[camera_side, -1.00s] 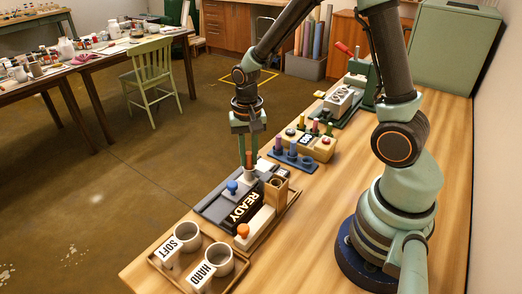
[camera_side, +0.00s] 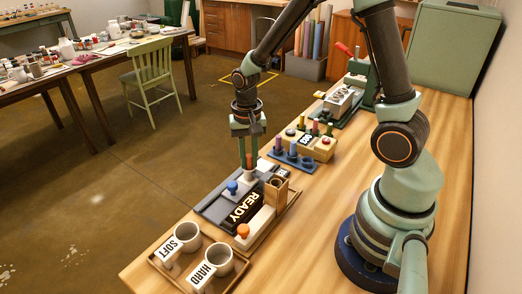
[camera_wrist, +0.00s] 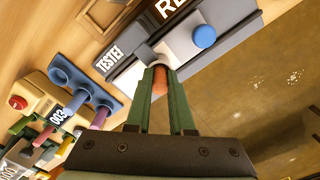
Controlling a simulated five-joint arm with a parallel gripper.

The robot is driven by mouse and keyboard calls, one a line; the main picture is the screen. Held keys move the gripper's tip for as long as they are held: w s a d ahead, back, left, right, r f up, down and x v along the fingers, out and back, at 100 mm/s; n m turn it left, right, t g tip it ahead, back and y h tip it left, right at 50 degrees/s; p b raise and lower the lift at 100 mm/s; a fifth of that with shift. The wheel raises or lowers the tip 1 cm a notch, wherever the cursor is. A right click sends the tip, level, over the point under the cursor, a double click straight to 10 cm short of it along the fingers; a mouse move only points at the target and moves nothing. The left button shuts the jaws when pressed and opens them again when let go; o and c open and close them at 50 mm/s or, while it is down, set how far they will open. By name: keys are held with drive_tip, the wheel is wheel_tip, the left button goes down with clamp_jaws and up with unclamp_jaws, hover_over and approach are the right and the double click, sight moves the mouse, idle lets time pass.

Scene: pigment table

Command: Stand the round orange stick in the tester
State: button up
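The round orange stick (camera_wrist: 160,83) is upright between my gripper's two green fingers in the wrist view. In the side view, my gripper (camera_side: 249,165) points straight down at the far end of the tester, with the stick's reddish-orange top (camera_side: 249,157) showing between the fingers. My gripper looks shut on the stick. The tester (camera_side: 213,208) is a grey device with a blue knob (camera_side: 232,187) and a black READY display (camera_side: 245,207). Its TESTER label (camera_wrist: 107,60) shows in the wrist view. The stick's lower end is hidden, so I cannot tell whether it is seated.
SOFT (camera_side: 187,233) and HARD (camera_side: 218,260) cups sit in a tray at the near table edge.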

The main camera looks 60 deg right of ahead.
wheel_tip(320, 180, up, 12)
idle(0.5)
drive_tip(key=shift+r, duration=0.1)
idle(0.5)
drive_tip(key=s+a+r+n+t, duration=0.2)
drive_tip(key=s+r+n+t, duration=0.3)
drive_tip(key=n, duration=0.4)
drive_tip(key=shift+s+a+r+t, duration=0.25)
drive_tip(key=shift+s+r+t, duration=0.05)
drive_tip(key=shift+s+r, duration=0.6)
